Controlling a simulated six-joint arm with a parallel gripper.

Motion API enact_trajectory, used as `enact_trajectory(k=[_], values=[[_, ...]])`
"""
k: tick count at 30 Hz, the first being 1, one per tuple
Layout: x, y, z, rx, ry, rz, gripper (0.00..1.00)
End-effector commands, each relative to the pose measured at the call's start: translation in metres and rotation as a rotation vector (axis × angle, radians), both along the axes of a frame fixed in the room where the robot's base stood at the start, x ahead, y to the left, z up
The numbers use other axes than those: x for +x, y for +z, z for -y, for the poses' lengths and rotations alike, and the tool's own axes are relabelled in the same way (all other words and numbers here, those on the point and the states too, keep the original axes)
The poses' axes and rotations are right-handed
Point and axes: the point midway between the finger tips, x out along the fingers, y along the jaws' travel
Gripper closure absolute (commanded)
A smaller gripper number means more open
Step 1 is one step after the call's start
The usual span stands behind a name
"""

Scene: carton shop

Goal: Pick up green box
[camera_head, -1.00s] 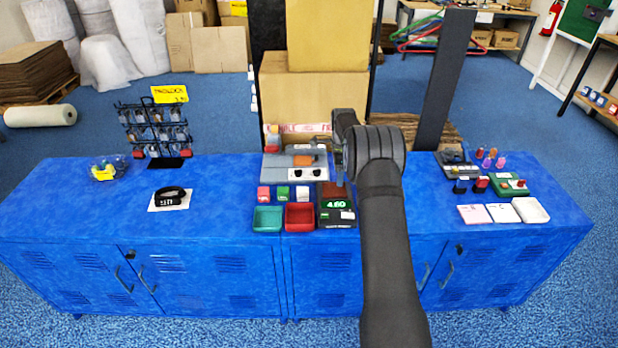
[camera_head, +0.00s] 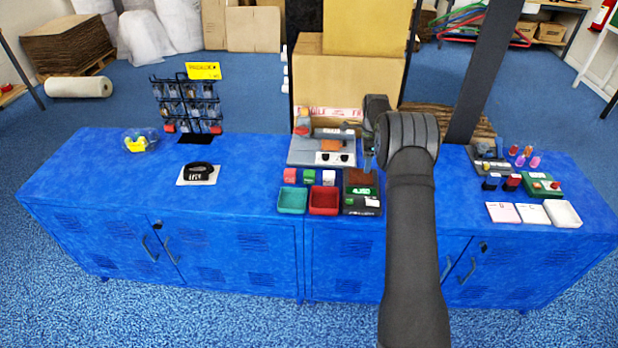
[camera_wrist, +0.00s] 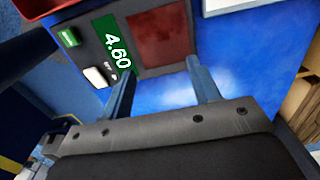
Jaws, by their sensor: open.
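A small green box (camera_head: 309,176) stands on the blue cabinet top, between a pink-red box (camera_head: 290,175) and a white-and-red box (camera_head: 329,177), behind the green and red trays. My gripper (camera_head: 368,158) is to the right of the green box, above the cabinet near the scale, partly hidden by my arm. In the wrist view my gripper (camera_wrist: 163,92) is open with nothing between its fingers. The green box is not identifiable in the wrist view.
Green tray (camera_head: 293,200) and red tray (camera_head: 324,201) sit in front of the small boxes. A grey device (camera_head: 311,152) stands behind them. Clear cabinet top (camera_head: 245,175) lies left.

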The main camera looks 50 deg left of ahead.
Motion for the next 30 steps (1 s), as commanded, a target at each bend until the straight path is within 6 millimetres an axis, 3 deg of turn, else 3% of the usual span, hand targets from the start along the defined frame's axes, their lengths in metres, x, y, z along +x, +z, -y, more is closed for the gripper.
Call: enact_trajectory(k=[8, 9, 20, 23, 30], values=[[0.0, 0.0, 0.0, 0.0, 0.0, 0.0, 0.44], [0.0, 0.0, 0.0, 0.0, 0.0, 0.0, 0.51], [-0.006, 0.004, -0.006, 0.006, 0.05, 0.014, 0.51], [-0.023, 0.013, -0.019, 0.015, 0.195, 0.053, 0.51], [-0.099, 0.049, -0.065, 0.028, 0.827, 0.229, 0.51]])
